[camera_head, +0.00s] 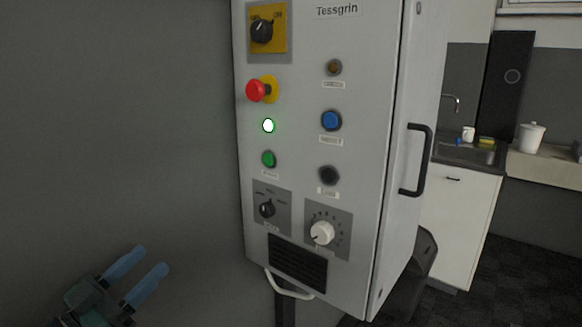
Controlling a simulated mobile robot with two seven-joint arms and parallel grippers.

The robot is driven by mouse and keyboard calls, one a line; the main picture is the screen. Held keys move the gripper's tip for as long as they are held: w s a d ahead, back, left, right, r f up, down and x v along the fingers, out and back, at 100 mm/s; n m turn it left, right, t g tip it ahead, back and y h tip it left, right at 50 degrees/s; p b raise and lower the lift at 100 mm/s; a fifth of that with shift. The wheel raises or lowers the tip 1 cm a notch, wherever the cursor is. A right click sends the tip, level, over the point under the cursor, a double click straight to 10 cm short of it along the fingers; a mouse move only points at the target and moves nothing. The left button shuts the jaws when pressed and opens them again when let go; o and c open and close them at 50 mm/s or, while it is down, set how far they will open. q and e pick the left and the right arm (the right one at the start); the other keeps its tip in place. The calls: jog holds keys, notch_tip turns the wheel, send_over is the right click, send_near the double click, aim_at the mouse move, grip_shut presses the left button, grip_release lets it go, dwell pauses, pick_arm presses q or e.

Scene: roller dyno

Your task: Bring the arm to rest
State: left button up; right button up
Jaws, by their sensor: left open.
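My left gripper (145,274) shows at the bottom left, with two blue fingers apart and nothing between them. It is in front of the plain grey wall, left of and below the control cabinet (352,150), and touches nothing that I can see. The rest of my left arm is cut off by the lower edge. My right gripper is not in view.
The cabinet front carries a red emergency stop (262,89), a lit white-green lamp (268,125), several buttons and a white dial (321,233). A black handle (417,160) juts from its right side. Behind stands a sink counter (466,152).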

pick_arm(q)
jog(key=s+d+f+n+g+y, duration=0.1)
jog(key=s+d+f+n+y, duration=0.15)
jog(key=f, duration=0.65)
jog(key=s+d+f+n+g+y, duration=0.15)
jog(key=f+y, duration=0.25)
jog(key=f, duration=0.5)
jog(key=s+d+f+g+y, duration=0.1)
jog(key=s+d+f+g, duration=0.1)
jog(key=s+f, duration=0.4)
jog(key=s+d+f+g+y+p, duration=0.1)
jog(key=s+d+f+g+y, duration=0.1)
jog(key=s+f, duration=0.4)
jog(key=shift+d+f+g+p, duration=0.35)
jog(key=shift+d+f, duration=0.4)
jog(key=shift+d, duration=0.15)
